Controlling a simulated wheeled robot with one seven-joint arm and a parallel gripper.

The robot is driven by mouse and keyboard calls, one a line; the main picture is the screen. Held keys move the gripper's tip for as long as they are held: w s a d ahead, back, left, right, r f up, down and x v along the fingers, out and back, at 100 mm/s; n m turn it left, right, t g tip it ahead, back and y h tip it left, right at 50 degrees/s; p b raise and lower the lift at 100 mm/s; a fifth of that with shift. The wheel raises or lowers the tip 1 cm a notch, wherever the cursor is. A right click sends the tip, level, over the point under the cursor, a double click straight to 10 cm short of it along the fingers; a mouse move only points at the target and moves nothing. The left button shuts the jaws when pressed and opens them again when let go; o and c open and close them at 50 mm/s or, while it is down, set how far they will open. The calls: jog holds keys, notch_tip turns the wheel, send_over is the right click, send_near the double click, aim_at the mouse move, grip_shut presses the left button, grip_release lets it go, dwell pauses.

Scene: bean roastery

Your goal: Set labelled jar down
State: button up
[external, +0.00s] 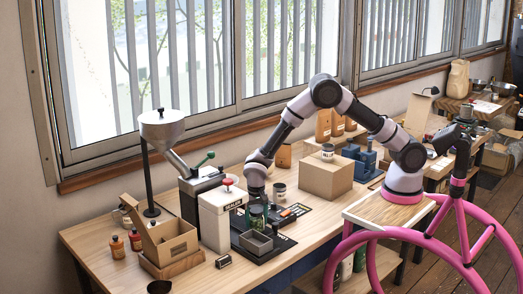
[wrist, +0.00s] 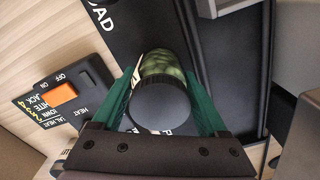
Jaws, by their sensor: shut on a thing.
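My gripper (wrist: 165,105), with green fingers, is shut on a jar with a dark round lid (wrist: 160,103) and green beans (wrist: 163,62) showing through its side. In the external view my gripper (external: 257,203) points down beside the white sealer, and the jar (external: 257,217) shows under it. The jar looks upright or nearly so, over or on the black mat (wrist: 150,22) on the bench. I cannot tell whether its base touches the mat. Its label is mostly hidden from both cameras.
The white sealer (external: 221,217) stands close left of my gripper. A grey open tray (external: 256,243) lies just in front. Another dark-lidded jar (external: 279,191) stands behind right, near a cardboard box (external: 326,178). A control panel with an orange switch (wrist: 60,94) is nearby.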

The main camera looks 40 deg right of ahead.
jog(key=shift+f, duration=0.1)
jog(key=o, duration=1.5)
notch_tip(320, 180, up, 12)
jog(key=shift+f, duration=0.2)
jog(key=shift+d+r, duration=0.15)
jog(key=shift+r, duration=0.3)
jog(key=w+d+r+t+y, duration=0.1)
jog(key=d+r+t+y, duration=0.2)
jog(key=d+r, duration=2)
jog(key=s+d+r+t, duration=0.2)
jog(key=s+d, duration=0.5)
jog(key=d, duration=0.2)
jog(key=s+d+r+n+t+h, duration=0.1)
jog(key=s+d+r+t, duration=0.1)
jog(key=s+d, duration=0.6)
jog(key=shift+s+d+r, duration=0.15)
jog(key=shift+d+r, duration=0.6)
